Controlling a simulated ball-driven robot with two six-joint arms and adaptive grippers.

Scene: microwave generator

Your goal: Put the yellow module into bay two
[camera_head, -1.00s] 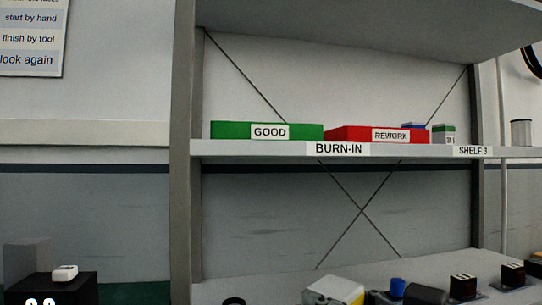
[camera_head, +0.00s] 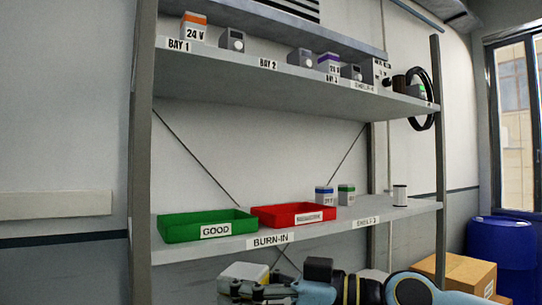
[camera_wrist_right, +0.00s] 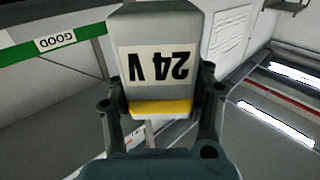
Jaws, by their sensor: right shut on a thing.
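The yellow module (camera_wrist_right: 160,22) is a pale box with a yellow band and an upside-down "24 V" label in the right wrist view. My right gripper (camera_wrist_right: 161,88) is shut on it, with a finger on each side. In the head view my right gripper (camera_head: 250,291) is low in front of the shelves, partly cut off by the bottom edge. A pale box there (camera_head: 243,271) appears to be the held module. Bay two, labelled BAY 2 (camera_head: 268,64), is on the upper shelf, well above the gripper. My left gripper is out of view.
An orange-topped module (camera_head: 194,28) stands at BAY 1 and a purple-topped one (camera_head: 329,62) by BAY 3. Grey devices (camera_head: 232,40) stand between. The shelf edge behind BAY 2 looks clear.

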